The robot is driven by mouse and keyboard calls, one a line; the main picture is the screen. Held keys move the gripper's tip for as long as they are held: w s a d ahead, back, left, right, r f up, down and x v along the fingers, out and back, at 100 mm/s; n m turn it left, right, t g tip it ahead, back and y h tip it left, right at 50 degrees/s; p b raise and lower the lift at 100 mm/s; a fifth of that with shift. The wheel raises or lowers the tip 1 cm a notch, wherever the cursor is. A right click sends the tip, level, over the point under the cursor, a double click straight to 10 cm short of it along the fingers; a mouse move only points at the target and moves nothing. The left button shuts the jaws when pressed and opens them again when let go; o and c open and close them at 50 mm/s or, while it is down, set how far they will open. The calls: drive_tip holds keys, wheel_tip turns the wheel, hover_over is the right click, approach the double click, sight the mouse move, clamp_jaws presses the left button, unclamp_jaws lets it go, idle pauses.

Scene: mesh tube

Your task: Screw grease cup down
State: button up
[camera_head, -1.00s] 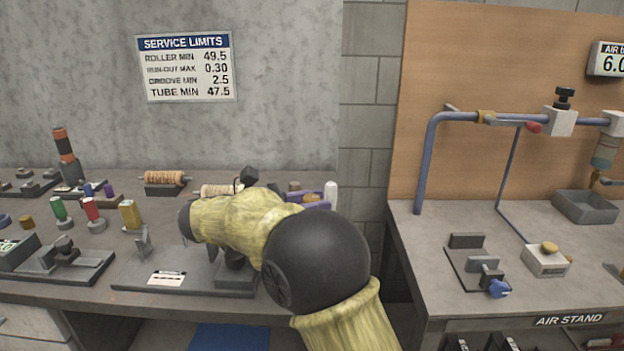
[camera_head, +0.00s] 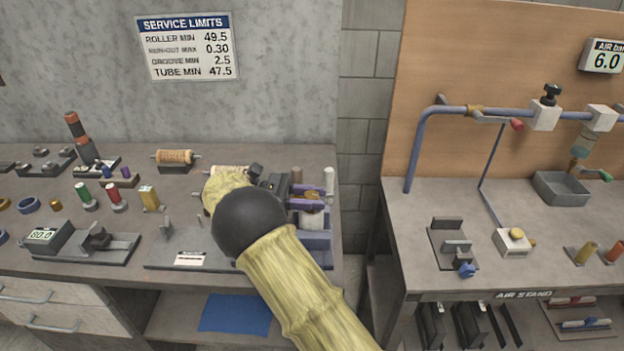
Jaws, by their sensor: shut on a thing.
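My gripper (camera_head: 277,183) is small and dark at the end of my yellow-sleeved arm. It is at the left end of a purple fixture (camera_head: 308,203) on the left bench. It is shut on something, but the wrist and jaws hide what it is. The fixture has purple arms and a pale, brown-topped round part (camera_head: 312,216) between them. A brown cylinder (camera_head: 297,175) and a white cylinder (camera_head: 328,180) stand beside it. I cannot make out for certain which part is the grease cup.
A wooden spool (camera_head: 173,157) and a second spool lie at the back of the left bench. Coloured cylinders and a gauge block (camera_head: 45,237) stand to the left. A gap separates this bench from the air stand (camera_head: 565,265) on the right.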

drive_tip(key=shift+r+m+g+p, duration=0.2)
drive_tip(key=shift+m+g+p, duration=0.7)
drive_tip(key=shift+p, duration=1.45)
drive_tip(key=shift+f+g+y+p, duration=0.4)
drive_tip(key=shift+g+p, duration=0.4)
drive_tip(key=shift+p, duration=0.2)
drive_tip(key=o, duration=1)
drive_tip(key=shift+r, duration=0.1)
drive_tip(key=shift+r+p, duration=0.1)
drive_tip(key=shift+p, duration=0.2)
